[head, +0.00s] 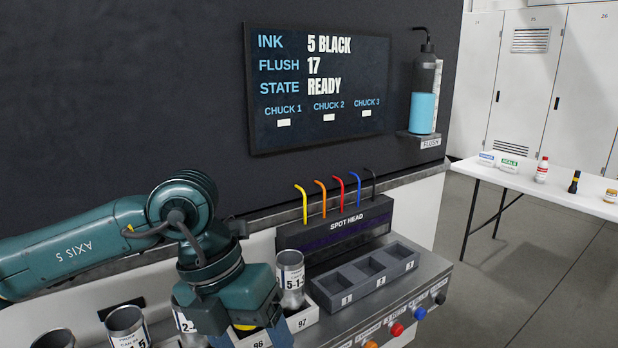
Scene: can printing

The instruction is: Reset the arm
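A silver can labelled 5-1 (291,275) stands upright just right of the wrist, in the white holder marked 97 (304,321). The holder marked 96 (260,342) is partly covered by the wrist. My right gripper is not in view.
More open cans (125,320) stand at the lower left. A grey tray with three empty pockets (365,275) sits before the spot head (345,225). The wall screen (320,88) reads 5 BLACK, 17, READY. A flush bottle (423,105) and a white table (570,198) are right.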

